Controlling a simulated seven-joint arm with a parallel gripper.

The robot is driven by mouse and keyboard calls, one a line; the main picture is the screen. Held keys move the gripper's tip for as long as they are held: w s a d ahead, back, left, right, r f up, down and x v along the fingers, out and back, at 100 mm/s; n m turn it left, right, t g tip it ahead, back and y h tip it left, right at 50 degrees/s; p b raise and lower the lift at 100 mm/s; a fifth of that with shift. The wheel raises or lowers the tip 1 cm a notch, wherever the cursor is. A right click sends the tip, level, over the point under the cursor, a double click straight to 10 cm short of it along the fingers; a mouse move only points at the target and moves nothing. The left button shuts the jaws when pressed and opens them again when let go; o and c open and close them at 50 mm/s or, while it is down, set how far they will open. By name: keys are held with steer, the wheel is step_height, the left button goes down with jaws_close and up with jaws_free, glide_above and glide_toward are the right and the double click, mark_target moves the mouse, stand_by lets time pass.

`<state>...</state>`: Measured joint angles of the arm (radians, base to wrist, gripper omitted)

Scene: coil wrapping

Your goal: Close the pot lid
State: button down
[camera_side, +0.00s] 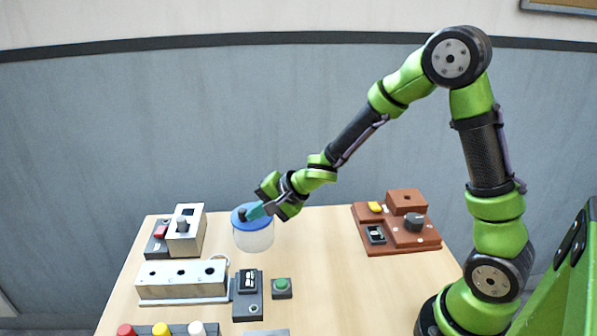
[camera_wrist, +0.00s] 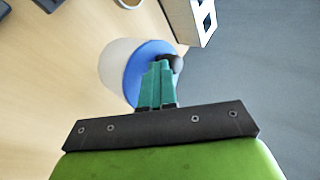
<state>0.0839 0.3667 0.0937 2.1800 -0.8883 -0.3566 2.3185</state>
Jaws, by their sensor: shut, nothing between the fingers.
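The pot (camera_side: 253,239) is a translucent whitish cylinder standing on the table. Its blue lid (camera_side: 238,216) lies over the top of the pot, with a dark knob (camera_side: 242,214) on it. The pot (camera_wrist: 113,62) and lid (camera_wrist: 138,72) also show in the wrist view, with the dark knob (camera_wrist: 177,63) at the lid's right edge. My gripper (camera_side: 249,212) has teal fingers, shut and empty, with the tips over the lid close to the knob. In the wrist view my gripper (camera_wrist: 160,66) covers part of the lid; I cannot tell whether the tips touch it.
A grey-white box with a red switch (camera_side: 180,232) stands left of the pot. A white block with holes (camera_side: 182,281), a dark display unit (camera_side: 247,293) and a green button (camera_side: 282,286) are in front. A brown-red panel (camera_side: 398,235) is at right. Table between is clear.

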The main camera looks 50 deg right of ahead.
steer(key=shift+w+a, duration=0.1)
steer(key=shift+a, duration=0.15)
steer(key=shift+s+d, duration=0.15)
steer(key=shift+s, duration=0.2)
steer(key=s, duration=0.1)
steer(key=s+d, duration=0.1)
steer(key=s, duration=0.1)
steer(key=v, duration=1)
steer(key=s+d+r+n+h, duration=0.3)
steer(key=d+r+n+h, duration=0.15)
steer(key=d+h, duration=0.4)
steer(key=s+a+r+n+g+y, duration=0.1)
steer(key=s+a+r+n+y, duration=0.3)
steer(key=s+a+y, duration=0.3)
steer(key=s+a+n, duration=0.1)
steer(key=s+a, duration=0.1)
steer(key=s, duration=0.1)
steer(key=shift+a+r+g, duration=0.2)
steer(key=shift+a+g, duration=0.1)
steer(key=shift+a, duration=0.1)
